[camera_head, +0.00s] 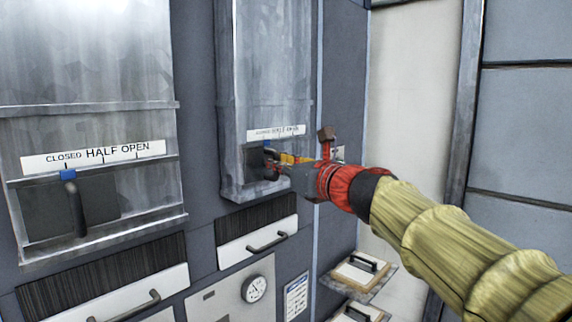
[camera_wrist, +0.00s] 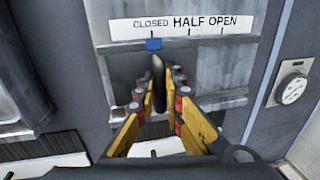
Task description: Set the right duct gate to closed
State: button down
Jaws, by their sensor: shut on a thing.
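The right duct gate (camera_head: 271,95) is a grey metal panel on the wall, with a white strip (camera_wrist: 187,25) reading CLOSED, HALF, OPEN. Its blue pointer (camera_wrist: 154,44) sits under the CLOSED end of the strip, near the first tick; it also shows in the head view (camera_head: 267,144). The gate's dark upright handle (camera_wrist: 158,78) stands between my fingers. My gripper (camera_wrist: 160,95), with yellow and red fingers, is shut on this handle. In the head view my gripper (camera_head: 274,162) partly hides the handle and slot.
A left duct gate (camera_head: 90,60) has its own blue pointer (camera_head: 68,174) under CLOSED and a dark handle (camera_head: 76,208). Below are drawers with bar handles (camera_head: 267,241) and a round gauge (camera_head: 256,288). A pale wall (camera_head: 412,90) lies to the right.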

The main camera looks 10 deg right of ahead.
jog(key=shift+a+f, duration=0.1)
jog(key=c, duration=2.3)
grip_release()
jog(key=shift+c, duration=0.2)
jog(key=shift+o, duration=0.6)
jog(key=shift+s+a, duration=0.1)
jog(key=shift+s, duration=0.1)
jog(key=v, duration=1.2)
